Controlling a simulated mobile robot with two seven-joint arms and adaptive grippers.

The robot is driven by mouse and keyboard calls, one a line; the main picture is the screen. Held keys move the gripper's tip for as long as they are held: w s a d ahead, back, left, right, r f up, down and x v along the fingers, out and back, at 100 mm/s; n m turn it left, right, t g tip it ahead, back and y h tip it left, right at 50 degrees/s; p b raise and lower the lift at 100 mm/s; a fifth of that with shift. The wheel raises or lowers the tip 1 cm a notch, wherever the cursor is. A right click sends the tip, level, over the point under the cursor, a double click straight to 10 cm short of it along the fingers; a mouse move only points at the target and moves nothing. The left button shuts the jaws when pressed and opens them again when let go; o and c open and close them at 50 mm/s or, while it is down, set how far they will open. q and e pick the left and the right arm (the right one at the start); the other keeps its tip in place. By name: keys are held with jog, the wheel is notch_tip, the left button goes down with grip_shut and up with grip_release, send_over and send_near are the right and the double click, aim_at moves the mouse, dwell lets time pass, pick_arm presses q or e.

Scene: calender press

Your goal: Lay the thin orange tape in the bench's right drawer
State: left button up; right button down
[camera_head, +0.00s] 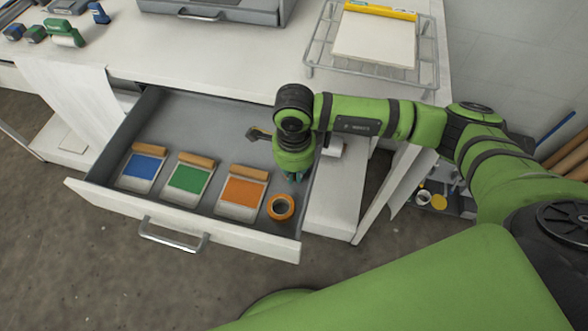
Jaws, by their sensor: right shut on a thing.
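The orange tape (281,207) is a ring with a dark hole, at the front right corner inside the open drawer (250,245). My right gripper (292,180) points down over the drawer's right side, at the far edge of the tape. It is shut on the tape; the contact itself is small and partly hidden by the wrist. I cannot tell if the tape touches the drawer floor. The drawer is pulled out from the white bench and has a metal handle. My left gripper is out of view.
A wire rack (428,75) stands on the bench above. The drawer's back left is bare.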

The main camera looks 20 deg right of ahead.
aim_at(294, 176)
jog(key=shift+f, duration=0.15)
jog(key=c, duration=1.6)
grip_release()
jog(key=shift+c, duration=0.2)
jog(key=shift+r, duration=0.6)
notch_tip(294, 176, up, 11)
jog(key=b, duration=0.2)
jog(key=shift+r, duration=0.1)
